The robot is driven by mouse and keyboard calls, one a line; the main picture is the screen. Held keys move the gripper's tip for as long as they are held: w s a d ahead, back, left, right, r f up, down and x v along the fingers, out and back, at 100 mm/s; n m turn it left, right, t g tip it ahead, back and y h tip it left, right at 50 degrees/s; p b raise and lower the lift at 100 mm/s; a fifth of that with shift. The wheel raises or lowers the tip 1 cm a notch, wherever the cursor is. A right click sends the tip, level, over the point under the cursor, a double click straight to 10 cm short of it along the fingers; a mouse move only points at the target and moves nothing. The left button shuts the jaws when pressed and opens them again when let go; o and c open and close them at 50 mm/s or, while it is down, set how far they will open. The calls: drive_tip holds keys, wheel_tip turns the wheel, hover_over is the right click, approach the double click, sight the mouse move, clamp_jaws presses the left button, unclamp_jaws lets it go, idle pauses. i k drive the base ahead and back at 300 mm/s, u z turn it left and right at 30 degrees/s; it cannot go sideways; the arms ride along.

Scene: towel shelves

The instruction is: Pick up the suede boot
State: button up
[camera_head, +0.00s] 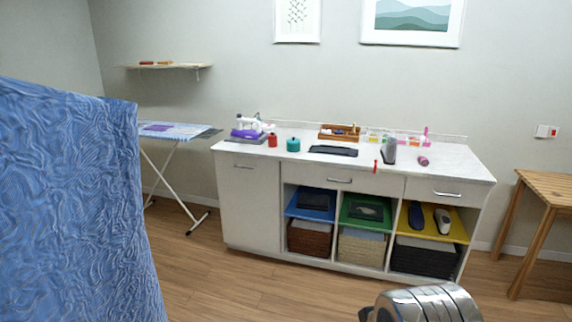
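I cannot clearly make out a suede boot at this size. A dark shoe-like item (415,215) and a dark item with a grey part (443,220) stand side by side on the yellow mat in the right open compartment of the white cabinet. A tall grey item (389,151) stands upright on the countertop above, and I cannot tell whether it is a boot. A shiny metal part of my arm shows at the bottom edge, well in front of the cabinet. My gripper's fingertips are not visible.
The white cabinet (252,193) has blue, green and yellow mats above baskets. Its top holds a sewing machine (249,127), a teal pot (293,144) and a wooden box (340,132). Blue cloth (70,200) blocks the left. A wooden table (548,188) stands right. Floor (260,290) is clear.

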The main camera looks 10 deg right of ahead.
sight(388, 149)
drive_tip(key=i, duration=3.35)
drive_tip(key=z, duration=1)
drive_tip(key=i, duration=0.2)
drive_tip(key=u, duration=0.2)
